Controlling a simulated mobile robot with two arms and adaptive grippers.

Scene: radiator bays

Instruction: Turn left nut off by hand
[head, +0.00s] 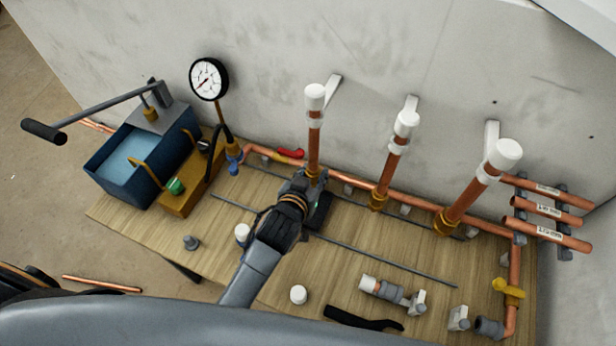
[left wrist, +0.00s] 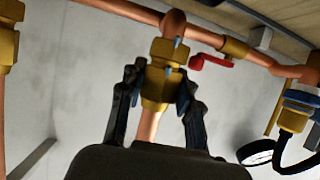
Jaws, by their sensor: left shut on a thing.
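The left nut (left wrist: 156,88) is a brass nut on the leftmost copper riser (head: 314,147), low down by the horizontal copper pipe (head: 359,186). In the head view the nut is mostly hidden by my left gripper (head: 311,186), which reaches in over the board. In the left wrist view the left gripper (left wrist: 163,80) has one dark finger on each side of the nut and is shut on it. The riser is upright and has a white cap (head: 315,97). My right gripper is not in view.
Two more capped risers with brass nuts (head: 377,201) (head: 445,222) stand to the right. A pressure gauge (head: 208,79) and blue test-pump tank (head: 124,166) stand left. A red-handled valve (head: 290,153) is close by. Loose fittings lie on the wooden board (head: 225,275).

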